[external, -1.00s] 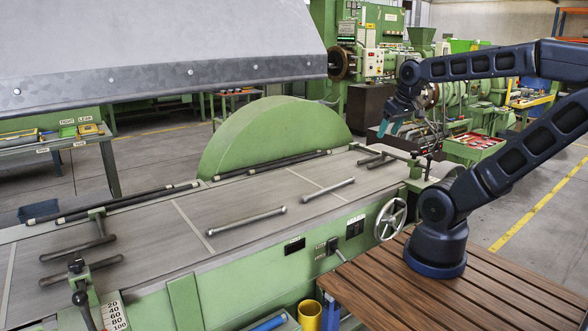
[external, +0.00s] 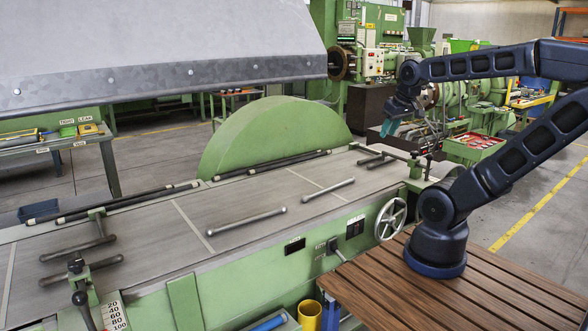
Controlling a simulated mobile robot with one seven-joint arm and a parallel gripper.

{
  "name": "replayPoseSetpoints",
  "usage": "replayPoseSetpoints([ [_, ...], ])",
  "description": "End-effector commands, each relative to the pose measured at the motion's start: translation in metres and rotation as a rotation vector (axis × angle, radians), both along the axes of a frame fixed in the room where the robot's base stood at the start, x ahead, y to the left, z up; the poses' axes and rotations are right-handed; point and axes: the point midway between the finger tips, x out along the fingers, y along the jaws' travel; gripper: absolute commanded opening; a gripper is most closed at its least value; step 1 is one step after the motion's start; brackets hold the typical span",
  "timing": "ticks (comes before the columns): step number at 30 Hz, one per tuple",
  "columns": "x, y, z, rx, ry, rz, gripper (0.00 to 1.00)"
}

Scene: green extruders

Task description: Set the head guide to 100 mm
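A scale plate (external: 116,312) marked 20, 40, 60, 80 and 100 is on the green machine's front at the lower left, cut by the picture edge. Beside it a dark upright post with a lever (external: 82,297) carries a horizontal grey bar (external: 100,268) over the bed. No label names the head guide, and I cannot read a setting on the scale. My gripper (external: 390,128), with teal fingertips, hangs in the air above the far right end of the bed, apart from everything. It looks empty; its finger gap is too small to judge.
The long grey bed (external: 150,245) bears two loose-looking rods (external: 246,220). A green half-round guard (external: 272,138) stands behind it. A handwheel (external: 391,219) is at the front right. A slatted wooden table (external: 470,295) lies under my base. A large grey hood (external: 160,50) overhangs the left.

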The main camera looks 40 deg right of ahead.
Motion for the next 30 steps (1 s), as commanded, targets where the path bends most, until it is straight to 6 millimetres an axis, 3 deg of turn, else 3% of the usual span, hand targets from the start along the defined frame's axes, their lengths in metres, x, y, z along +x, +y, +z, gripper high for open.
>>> replayPoseSetpoints([
  [1, 0.001, -0.001, -0.001, -0.001, 0.009, -0.005, 0.23],
  [5, 0.006, -0.008, -0.008, -0.013, 0.056, -0.036, 0.0],
  [30, 0.048, -0.099, -0.078, -0.293, 0.503, -0.424, 0.0],
])
